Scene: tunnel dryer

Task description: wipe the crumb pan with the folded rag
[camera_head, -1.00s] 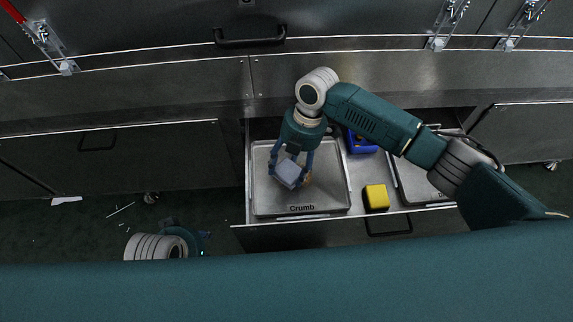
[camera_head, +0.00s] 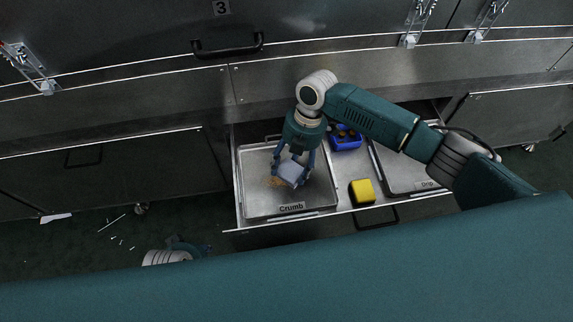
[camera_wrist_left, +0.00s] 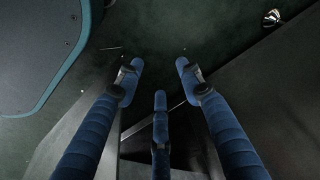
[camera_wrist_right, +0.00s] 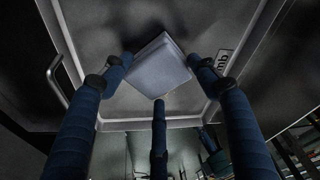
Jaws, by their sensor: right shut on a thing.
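The crumb pan (camera_head: 262,206) is a shallow metal tray labelled "Crumb" in the open drawer; it also shows in the right wrist view (camera_wrist_right: 95,22). My right gripper (camera_head: 292,180) is over the pan, shut on the folded rag (camera_head: 293,172), a pale grey-blue block. In the right wrist view the rag (camera_wrist_right: 158,70) sits between the fingers, low at the pan floor; I cannot tell if it touches. Brown crumbs (camera_head: 276,182) lie just left of the rag. My left gripper (camera_wrist_left: 160,75) is open and empty above the dark floor.
A yellow block (camera_head: 362,191) and a blue holder (camera_head: 345,138) stand right of the crumb pan. A second pan (camera_head: 405,178) labelled "Drip" lies further right in the drawer. The dryer's front with a handle (camera_head: 228,48) rises behind. White scraps (camera_head: 56,217) lie on the floor at left.

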